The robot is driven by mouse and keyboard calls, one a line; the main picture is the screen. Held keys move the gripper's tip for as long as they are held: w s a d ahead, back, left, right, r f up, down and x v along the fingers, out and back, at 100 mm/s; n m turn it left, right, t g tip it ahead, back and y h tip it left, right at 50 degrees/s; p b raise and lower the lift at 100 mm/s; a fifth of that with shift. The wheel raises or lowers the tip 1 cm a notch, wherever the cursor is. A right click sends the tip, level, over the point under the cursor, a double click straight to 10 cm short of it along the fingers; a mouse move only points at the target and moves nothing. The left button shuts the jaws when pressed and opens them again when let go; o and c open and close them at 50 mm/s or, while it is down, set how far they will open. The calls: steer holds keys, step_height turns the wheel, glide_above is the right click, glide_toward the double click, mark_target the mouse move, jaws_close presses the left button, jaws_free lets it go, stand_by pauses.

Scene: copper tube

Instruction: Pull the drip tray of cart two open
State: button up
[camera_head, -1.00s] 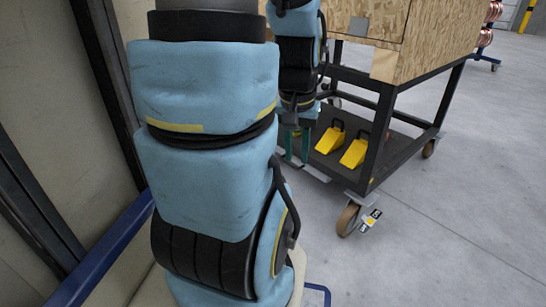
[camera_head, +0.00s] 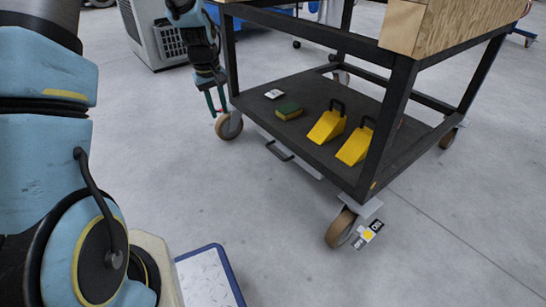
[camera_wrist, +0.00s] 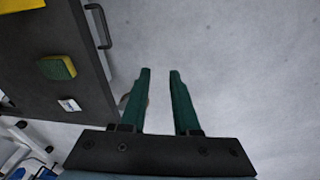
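A cart with a wooden top has a dark lower shelf (camera_head: 330,150). A dark bar handle (camera_head: 279,151) sits low at the shelf's near left edge; it also shows in the wrist view (camera_wrist: 99,25). A thin pale strip lies beside it under the edge; the tray body is hidden below the shelf. My gripper (camera_head: 217,110) is by the cart's left corner, left of the handle and apart from it. In the wrist view its green fingers (camera_wrist: 160,72) are spread with nothing between them.
Two yellow wedges (camera_head: 327,125), a green-yellow sponge (camera_head: 288,112) and a small white item (camera_head: 274,94) lie on the shelf. Casters (camera_head: 228,125) stand under the corners. A grey slatted unit (camera_head: 155,35) is behind.

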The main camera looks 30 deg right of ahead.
steer(key=n+b, duration=0.2)
steer(key=b, duration=0.1)
glide_toward(277, 154)
steer(key=shift+g+h, duration=0.4)
steer(key=f+b, duration=0.1)
steer(key=f, duration=0.1)
steer(key=f+b, duration=0.2)
steer(key=w+f+b, duration=0.1)
steer(key=f, duration=0.2)
steer(key=shift+d, duration=0.3)
steer(key=shift+w+d+f+b, duration=0.1)
steer(key=shift+d+f+b, duration=0.05)
steer(key=shift+f+b, duration=0.3)
steer(key=shift+c, duration=0.3)
jaws_close()
